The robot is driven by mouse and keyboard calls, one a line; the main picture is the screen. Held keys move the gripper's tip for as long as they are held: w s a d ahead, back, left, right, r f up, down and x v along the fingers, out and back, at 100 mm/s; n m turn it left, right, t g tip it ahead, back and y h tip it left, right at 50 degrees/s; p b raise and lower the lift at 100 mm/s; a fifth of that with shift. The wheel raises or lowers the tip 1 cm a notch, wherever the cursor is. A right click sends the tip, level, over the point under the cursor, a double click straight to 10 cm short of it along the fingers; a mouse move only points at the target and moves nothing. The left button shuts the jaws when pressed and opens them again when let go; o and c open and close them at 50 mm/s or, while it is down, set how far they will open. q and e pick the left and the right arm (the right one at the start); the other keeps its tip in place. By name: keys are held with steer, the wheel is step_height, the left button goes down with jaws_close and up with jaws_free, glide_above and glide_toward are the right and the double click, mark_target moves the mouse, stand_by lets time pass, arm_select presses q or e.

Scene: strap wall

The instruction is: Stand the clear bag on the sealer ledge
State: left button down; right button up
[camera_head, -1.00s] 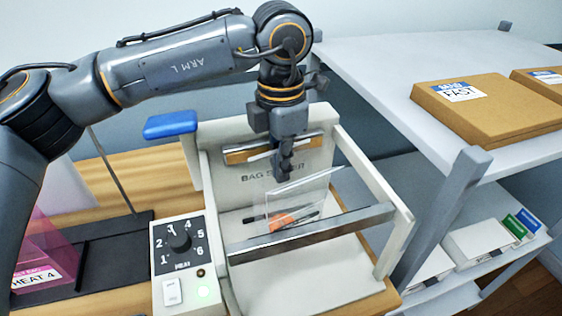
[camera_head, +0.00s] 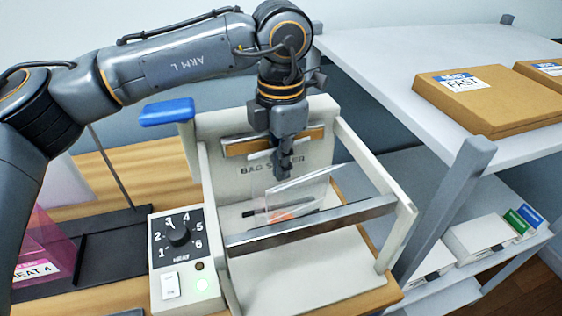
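The clear bag (camera_head: 300,194) is inside the bag sealer (camera_head: 212,170), with something orange and a dark stick-like item showing through it. My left gripper (camera_head: 284,172) points down at the bag's top edge and appears closed on it; the fingertips are small and partly overlap the bag. The bag hangs or stands roughly upright, a little tilted, behind the sealer's metal front bar (camera_head: 310,221). The bar hides the bag's lower edge, so I cannot tell whether it touches the ledge. My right gripper is not in view.
A blue handle (camera_head: 167,112) stands at the sealer's left. A pink bag (camera_head: 45,235) sits at the left. A shelf with cardboard boxes (camera_head: 490,100) is at the right.

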arm_select(q)
steer(key=shift+f+b, duration=0.3)
steer(key=shift+f, duration=0.1)
steer(key=c, duration=1.4)
jaws_free()
steer(key=shift+c, duration=0.2)
steer(key=shift+r, duration=0.15)
steer(key=shift+r+p, duration=3.7)
steer(key=shift+r, duration=2.2)
